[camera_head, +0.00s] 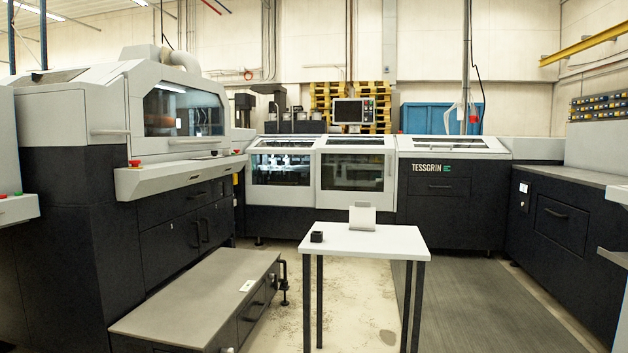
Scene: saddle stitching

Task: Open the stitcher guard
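The stitching line stands across the back, with two windowed guards side by side. The left guard (281,163) has a clear window with lit machine parts behind it. The right guard (352,172) has a darker window and a handle on its right side. Both look shut. I cannot tell which one is the stitcher guard. A large grey machine on the left also has a windowed hood (183,112), which looks shut. My gripper is not in view.
A white table (362,239) stands in front of the guards, holding a small black box (317,237) and a grey stand (362,215). A low grey bench (200,300) is at front left. A dark mat (480,305) covers clear floor at right, beside a dark cabinet (560,225).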

